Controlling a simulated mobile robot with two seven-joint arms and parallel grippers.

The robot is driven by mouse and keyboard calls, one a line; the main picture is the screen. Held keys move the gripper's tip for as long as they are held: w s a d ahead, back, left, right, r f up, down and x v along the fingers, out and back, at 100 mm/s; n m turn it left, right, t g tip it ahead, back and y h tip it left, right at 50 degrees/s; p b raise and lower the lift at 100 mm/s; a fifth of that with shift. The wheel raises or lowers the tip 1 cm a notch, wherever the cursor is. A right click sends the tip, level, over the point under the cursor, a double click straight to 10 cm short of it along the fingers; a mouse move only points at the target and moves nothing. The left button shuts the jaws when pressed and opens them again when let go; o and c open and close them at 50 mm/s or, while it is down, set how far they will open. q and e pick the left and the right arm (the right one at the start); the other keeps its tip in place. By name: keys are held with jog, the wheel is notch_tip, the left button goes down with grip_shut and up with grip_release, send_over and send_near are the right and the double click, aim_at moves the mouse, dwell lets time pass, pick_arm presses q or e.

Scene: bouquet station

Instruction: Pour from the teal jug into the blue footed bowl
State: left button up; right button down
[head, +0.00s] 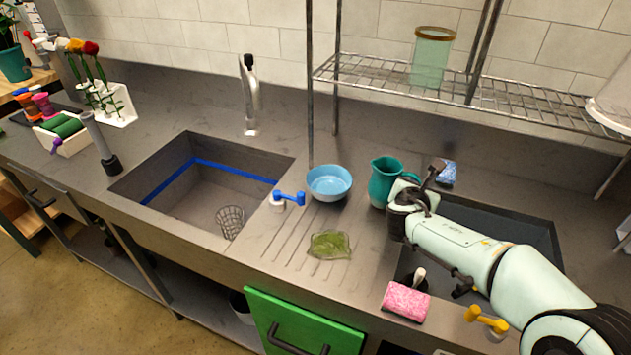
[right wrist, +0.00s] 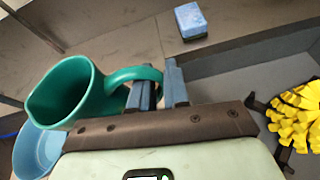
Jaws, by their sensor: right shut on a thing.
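The teal jug (head: 384,182) stands upright, or nearly so, right of the blue footed bowl (head: 329,182) in the head view. I cannot tell whether the jug touches the counter. The bowl sits upright on the counter, and its inside looks empty; its foot is hidden. In the right wrist view my right gripper (right wrist: 158,80) is shut on the handle of the jug (right wrist: 68,92), whose mouth faces the camera side. Part of the bowl (right wrist: 38,150) shows below the jug there. What the jug contains cannot be seen. My left gripper is in neither view.
A sink (head: 205,185) opens further left. A wire shelf (head: 470,88) overhangs the back. A pink sponge (head: 406,301) lies near the front edge.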

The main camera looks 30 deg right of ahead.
jog(key=shift+r, duration=0.1)
jog(key=r+p, duration=0.1)
jog(key=p, duration=0.1)
jog(key=w+a+r+n+p, duration=0.1)
jog(key=p, duration=0.1)
jog(key=shift+r+n+g+h, duration=0.15)
jog(key=shift+n+g+h, duration=0.15)
jog(key=shift+h, duration=0.1)
jog(key=w+a+r+n+p, duration=0.1)
jog(key=p, duration=0.2)
jog(key=shift+w+r+h, duration=0.1)
jog(key=shift+h, duration=0.3)
jog(key=shift+w+a+r+n+g+p, duration=0.2)
jog(key=shift+a+n+g+p, duration=0.1)
jog(key=shift+p, duration=0.3)
pick_arm(q)
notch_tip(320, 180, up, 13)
jog(key=p, duration=0.5)
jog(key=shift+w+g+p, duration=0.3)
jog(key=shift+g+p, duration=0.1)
pick_arm(e)
jog(key=w+a+r+n+h, duration=0.1)
jog(key=n, duration=0.1)
jog(key=w+a+r+n+g+h, duration=0.1)
jog(key=w+a+n, duration=0.1)
jog(key=shift+w+r+h, duration=0.15)
jog(key=shift+r+h, duration=0.25)
